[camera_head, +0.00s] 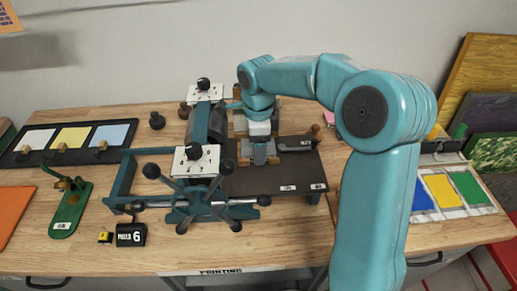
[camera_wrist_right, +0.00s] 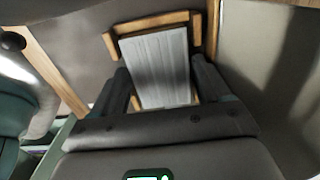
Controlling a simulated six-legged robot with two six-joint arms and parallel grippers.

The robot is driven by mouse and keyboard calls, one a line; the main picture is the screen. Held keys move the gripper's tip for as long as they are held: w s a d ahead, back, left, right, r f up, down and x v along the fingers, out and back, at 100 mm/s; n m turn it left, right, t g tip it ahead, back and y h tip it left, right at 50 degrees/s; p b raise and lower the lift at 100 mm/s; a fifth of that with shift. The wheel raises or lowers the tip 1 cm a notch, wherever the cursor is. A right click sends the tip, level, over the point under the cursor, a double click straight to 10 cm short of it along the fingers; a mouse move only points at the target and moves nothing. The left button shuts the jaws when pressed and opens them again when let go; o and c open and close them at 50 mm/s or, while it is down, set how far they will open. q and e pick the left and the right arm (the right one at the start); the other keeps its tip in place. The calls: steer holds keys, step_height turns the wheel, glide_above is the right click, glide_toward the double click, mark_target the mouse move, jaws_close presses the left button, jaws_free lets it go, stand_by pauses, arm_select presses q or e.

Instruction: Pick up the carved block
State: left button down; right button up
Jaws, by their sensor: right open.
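The carved block (camera_wrist_right: 155,60) shows in the right wrist view as a pale grey, grooved slab inside a wooden frame (camera_wrist_right: 196,28). My right gripper (camera_wrist_right: 158,72) is open, with one dark finger on each side of the block's near end. I cannot tell whether the fingers touch it. In the head view, my right gripper (camera_head: 262,150) points down over the dark bed (camera_head: 285,180) of a teal press. There the arm and gripper hide most of the block. My left gripper is not in view.
The teal press (camera_head: 207,130) with its spoked wheel (camera_head: 197,190) stands close left of my right gripper. Left are ink pads (camera_head: 75,137), a green stand (camera_head: 70,212) and a counter (camera_head: 130,234). Colour trays (camera_head: 450,192) lie right. The wooden table's front middle is mostly clear.

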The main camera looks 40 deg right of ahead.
steer(key=c, duration=0.9)
steer(key=shift+o, duration=0.2)
steer(key=shift+w+r, duration=0.1)
